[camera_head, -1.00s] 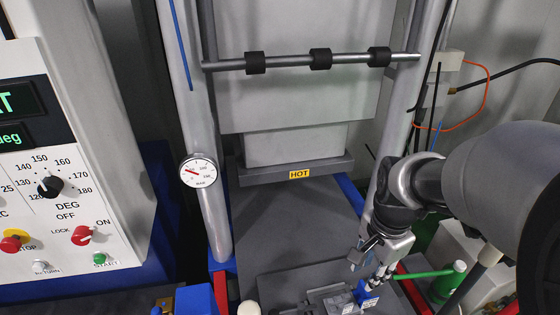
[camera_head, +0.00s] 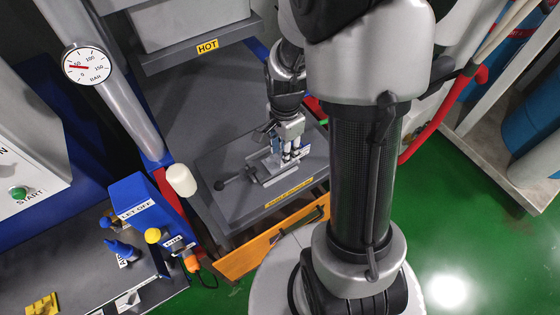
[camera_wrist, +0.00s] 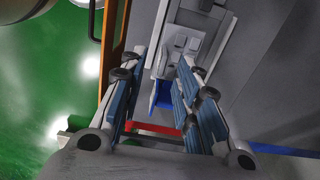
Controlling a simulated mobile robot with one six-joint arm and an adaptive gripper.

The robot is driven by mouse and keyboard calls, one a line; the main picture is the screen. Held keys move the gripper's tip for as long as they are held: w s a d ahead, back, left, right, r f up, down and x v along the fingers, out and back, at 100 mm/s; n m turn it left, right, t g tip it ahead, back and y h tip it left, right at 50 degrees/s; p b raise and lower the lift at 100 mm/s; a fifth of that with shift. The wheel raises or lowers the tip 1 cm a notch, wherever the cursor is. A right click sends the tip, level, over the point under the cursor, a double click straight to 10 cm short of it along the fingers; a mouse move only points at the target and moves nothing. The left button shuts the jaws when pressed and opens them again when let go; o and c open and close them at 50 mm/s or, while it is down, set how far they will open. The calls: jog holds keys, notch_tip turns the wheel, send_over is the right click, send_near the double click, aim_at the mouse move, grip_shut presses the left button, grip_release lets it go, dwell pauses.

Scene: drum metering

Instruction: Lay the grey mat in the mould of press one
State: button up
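The press's grey lower plate (camera_head: 235,200) is in the head view, with a small grey metal mould (camera_head: 268,170) with a handle on it. My gripper (camera_head: 291,158) points down at the mould's right end, close above or touching it; I cannot tell which. In the wrist view my blue-padded fingers (camera_wrist: 158,95) stand apart, with no mat visible between them. A grey block with pale square marks (camera_wrist: 183,42) lies beyond them. I cannot make out the grey mat against the other grey surfaces.
A plate marked HOT (camera_head: 207,46) hangs above the back of the press. An orange drawer front (camera_head: 270,240) is below the lower plate. A blue LET OFF box (camera_head: 140,208) and a white knob (camera_head: 181,180) stand to the left.

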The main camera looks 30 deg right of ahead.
aim_at(279, 156)
notch_tip(279, 156, down, 5)
jog(key=shift+w+a+f+b, duration=0.1)
jog(key=shift+w+f+b, duration=0.1)
jog(key=shift+b, duration=0.85)
jog(key=shift+r, duration=0.1)
jog(key=shift+c, duration=0.4)
grip_shut()
